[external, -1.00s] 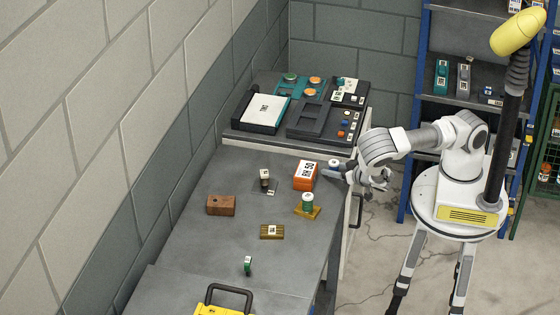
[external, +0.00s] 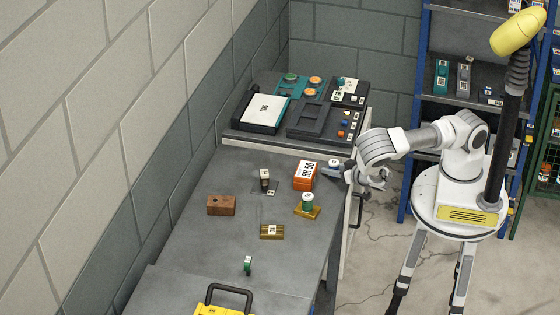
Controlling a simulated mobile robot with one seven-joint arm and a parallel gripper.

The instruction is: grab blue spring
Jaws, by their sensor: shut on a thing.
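The blue spring (external: 334,162) is a small piece with a pale, blue-marked top at the table's right edge, beside the orange box. Its lower part is hidden by my gripper. My gripper (external: 331,169) reaches in from the right, low over the table edge, and its jaws are shut on the spring. The spring looks upright; whether it still touches the table cannot be told.
An orange box (external: 305,175) stands just left of my gripper. A green spool on a yellow base (external: 307,204) is in front. A brown block (external: 221,205), a brass block (external: 272,231) and a small green piece (external: 247,265) stand further off. Trays (external: 262,112) fill the back bench.

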